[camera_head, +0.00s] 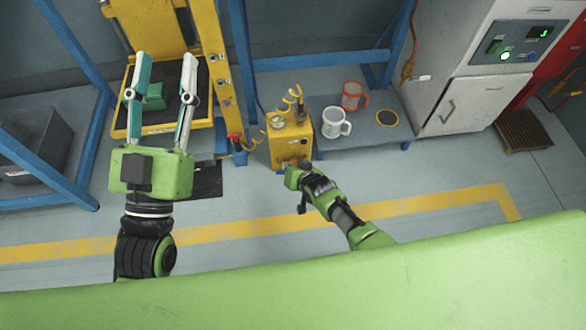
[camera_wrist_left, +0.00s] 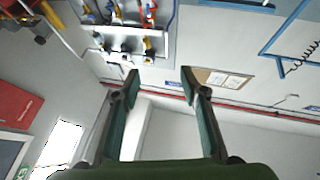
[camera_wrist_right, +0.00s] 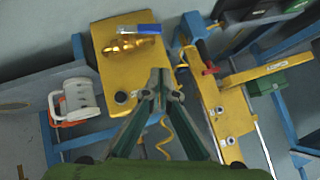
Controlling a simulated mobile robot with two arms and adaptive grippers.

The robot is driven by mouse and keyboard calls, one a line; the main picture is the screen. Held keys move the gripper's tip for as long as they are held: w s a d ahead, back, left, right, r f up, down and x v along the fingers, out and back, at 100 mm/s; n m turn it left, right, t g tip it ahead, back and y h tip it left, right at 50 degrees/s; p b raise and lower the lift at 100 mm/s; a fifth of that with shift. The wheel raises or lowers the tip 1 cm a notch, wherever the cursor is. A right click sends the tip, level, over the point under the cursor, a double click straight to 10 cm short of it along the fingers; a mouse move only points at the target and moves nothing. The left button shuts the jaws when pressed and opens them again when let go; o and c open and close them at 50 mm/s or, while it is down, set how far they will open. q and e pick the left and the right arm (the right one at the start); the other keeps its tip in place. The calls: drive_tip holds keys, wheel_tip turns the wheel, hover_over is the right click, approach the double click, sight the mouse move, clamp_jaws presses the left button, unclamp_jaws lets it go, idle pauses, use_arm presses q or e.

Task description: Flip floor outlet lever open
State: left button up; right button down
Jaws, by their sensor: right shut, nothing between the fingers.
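A brass valve (camera_wrist_right: 128,46) with a blue lever (camera_wrist_right: 138,29) is on a yellow box (camera_wrist_right: 112,78) in the right wrist view. The lever lies roughly along the valve body. The box also shows in the head view (camera_head: 291,143), where my right gripper (camera_head: 290,172) is at its near face and largely covers the valve. In the right wrist view, my right gripper (camera_wrist_right: 160,76) is shut and empty, with its tips in front of the box, apart from the lever in the picture. My left gripper (camera_head: 162,58) is open and empty, raised at the left; its fingers also show in the left wrist view (camera_wrist_left: 159,74).
A red handle (camera_head: 234,138) is beside the yellow upright, left of the box. A white mug (camera_head: 334,124), an orange mug (camera_head: 351,92) and a grey low shelf (camera_head: 372,132) are to its right. A grey cabinet (camera_head: 462,103) stands further right. The near floor is open.

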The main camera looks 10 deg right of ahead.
use_arm(q)
drive_tip(key=a+f+g+y+p, duration=0.1)
drive_tip(key=f+g, duration=0.4)
drive_tip(key=f, duration=0.5)
drive_tip(key=s+a+f+g+y+p, duration=0.1)
drive_tip(key=f+g, duration=0.4)
drive_tip(key=f, duration=0.5)
drive_tip(key=shift+a+f+n+g+y+p, duration=0.15)
drive_tip(key=shift+a+n+g+y+p, duration=0.25)
drive_tip(key=shift+y+p, duration=0.45)
use_arm(e)
drive_tip(key=v, duration=0.6)
use_arm(q)
drive_tip(key=shift+a, duration=0.1)
use_arm(e)
drive_tip(key=shift+a+r, duration=0.1)
drive_tip(key=shift+a, duration=0.05)
